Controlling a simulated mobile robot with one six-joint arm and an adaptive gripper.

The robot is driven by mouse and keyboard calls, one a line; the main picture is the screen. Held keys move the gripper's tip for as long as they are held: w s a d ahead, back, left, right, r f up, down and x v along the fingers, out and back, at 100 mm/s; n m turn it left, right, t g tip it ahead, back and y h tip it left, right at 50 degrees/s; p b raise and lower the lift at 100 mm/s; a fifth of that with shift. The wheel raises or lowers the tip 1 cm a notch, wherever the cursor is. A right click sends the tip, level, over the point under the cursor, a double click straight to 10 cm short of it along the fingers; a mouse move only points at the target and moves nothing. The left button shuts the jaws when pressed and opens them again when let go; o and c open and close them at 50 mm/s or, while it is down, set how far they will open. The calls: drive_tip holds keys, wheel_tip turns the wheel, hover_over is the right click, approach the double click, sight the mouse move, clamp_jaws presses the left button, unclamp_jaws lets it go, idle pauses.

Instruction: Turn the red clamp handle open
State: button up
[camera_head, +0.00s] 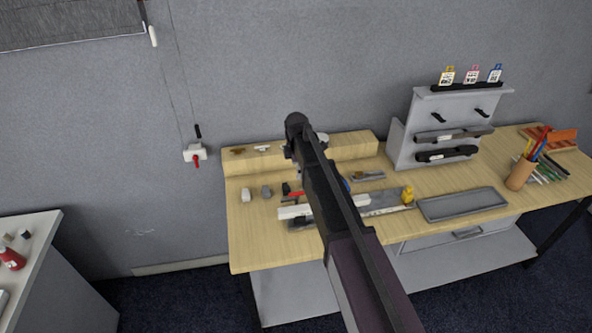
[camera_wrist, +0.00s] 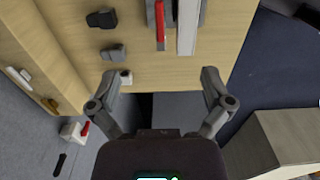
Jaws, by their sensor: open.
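A white box on the wall (camera_head: 195,152), left of the workbench, has a short red handle (camera_head: 197,163) pointing down from it. Two thin cords run above it. The box (camera_wrist: 72,132) and its red handle (camera_wrist: 85,128) also show at the lower left of the wrist view, outside my fingers. A longer red bar (camera_head: 296,195) lies along a grey tool on the bench and shows at the top of the wrist view (camera_wrist: 160,25). My gripper (camera_wrist: 160,80) is open and empty above the bench's left end. In the head view my arm hides it.
White (camera_head: 246,195), grey (camera_head: 266,191) and black blocks stand on the wooden bench (camera_head: 248,235). A raised wooden ledge (camera_head: 350,146) runs along the wall. A grey tray (camera_head: 462,204) and a tool rack (camera_head: 450,110) are to the right.

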drive_tip(key=s+d+f+m+b, duration=0.8)
drive_tip(key=s+d+m, duration=0.1)
drive_tip(key=s+d, duration=0.1)
drive_tip(key=s+d+f+m+b, duration=0.8)
drive_tip(key=s+d, duration=0.3)
drive_tip(key=s, duration=0.2)
drive_tip(key=shift+f+m+b, duration=0.35)
drive_tip(key=shift+m+b, duration=0.35)
drive_tip(key=shift+m, duration=0.1)
idle(0.4)
idle(0.3)
drive_tip(key=s+m, duration=0.1)
drive_tip(key=s+d, duration=0.1)
drive_tip(key=s+m, duration=0.1)
drive_tip(key=shift+s+d+m, duration=0.25)
drive_tip(key=shift+d+m, duration=0.05)
idle(1.1)
